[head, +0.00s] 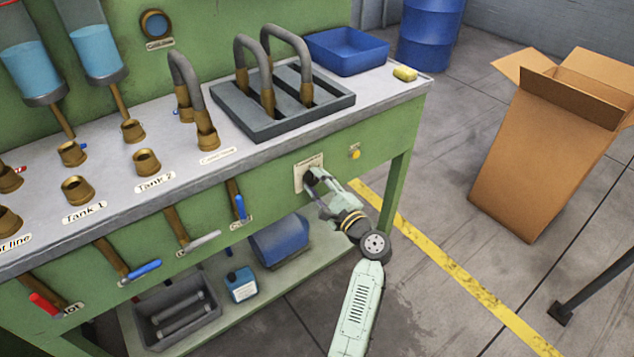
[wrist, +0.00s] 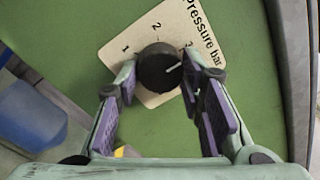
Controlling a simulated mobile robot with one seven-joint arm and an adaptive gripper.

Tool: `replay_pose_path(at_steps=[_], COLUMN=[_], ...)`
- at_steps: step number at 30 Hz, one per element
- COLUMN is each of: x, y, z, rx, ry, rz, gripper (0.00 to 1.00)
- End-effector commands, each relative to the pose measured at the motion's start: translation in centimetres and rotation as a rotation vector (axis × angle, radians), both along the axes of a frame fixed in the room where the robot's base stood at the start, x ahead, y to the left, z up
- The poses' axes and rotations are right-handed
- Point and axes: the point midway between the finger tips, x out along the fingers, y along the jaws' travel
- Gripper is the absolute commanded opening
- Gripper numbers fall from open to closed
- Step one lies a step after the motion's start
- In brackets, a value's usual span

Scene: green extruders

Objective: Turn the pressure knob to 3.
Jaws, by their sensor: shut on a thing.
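The black pressure knob (wrist: 157,68) sits on a cream dial plate (wrist: 150,32) marked 1, 2 and 3, on the green bench front. The knob's white pointer line points right and slightly up, close to the 3. In the wrist view my gripper (wrist: 159,76) has one finger on each side of the knob, shut on it. In the head view the dial plate (head: 300,178) shows at the bench's right front, with my gripper (head: 314,180) at it. There the gripper hides most of the knob.
A yellow button (head: 355,153) is right of the plate. A blue-handled valve (head: 240,207) is to its left. Above, the benchtop holds a grey tray (head: 232,128) with pipes and a blue bin (head: 346,50). A cardboard box (head: 530,150) stands right, across open floor.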

Motion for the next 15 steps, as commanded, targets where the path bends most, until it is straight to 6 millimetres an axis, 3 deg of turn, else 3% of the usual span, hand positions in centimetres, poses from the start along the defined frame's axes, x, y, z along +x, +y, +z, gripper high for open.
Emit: replay_pose_path(at_steps=[7,8,15], x=[0.00,0.00,0.00], y=[-0.03,-0.03,-0.02], z=[-0.05,-0.05,-0.03], rx=[0.000,0.000,-0.001], ry=[0.000,0.000,0.000], rz=[-0.001,-0.001,-0.001], gripper=[0.07,0.37,0.53])
